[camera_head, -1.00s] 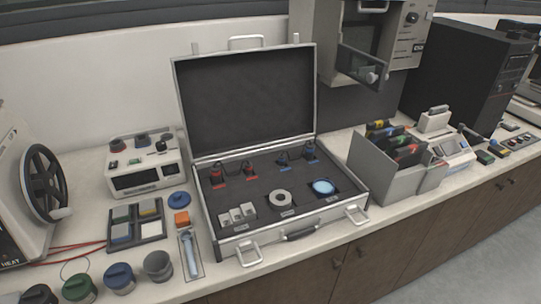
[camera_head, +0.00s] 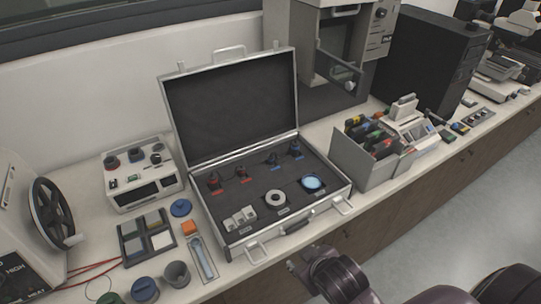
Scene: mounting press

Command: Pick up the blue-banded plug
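An open silver case (camera_head: 237,243) stands on the bench with a dark foam insert. Two small dark plugs with blue on them sit at the back right of the foam, one blue plug (camera_head: 273,160) left of the other blue plug (camera_head: 296,150). It is too small to tell which has a blue band. Two similar red-marked plugs (camera_head: 214,181) sit to their left. My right gripper (camera_head: 296,268) is low in front of the case and bench edge, well apart from the plugs. Its fingers are too small and partly hidden to read. My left gripper is out of view.
The raised lid (camera_head: 232,105) stands behind the foam. A grey bin of colored items (camera_head: 362,160) is right of the case. Left are a white instrument (camera_head: 142,190), a tray of squares (camera_head: 147,237) and several cups. A metal ring (camera_head: 275,199) and a blue disc (camera_head: 312,182) sit in the foam.

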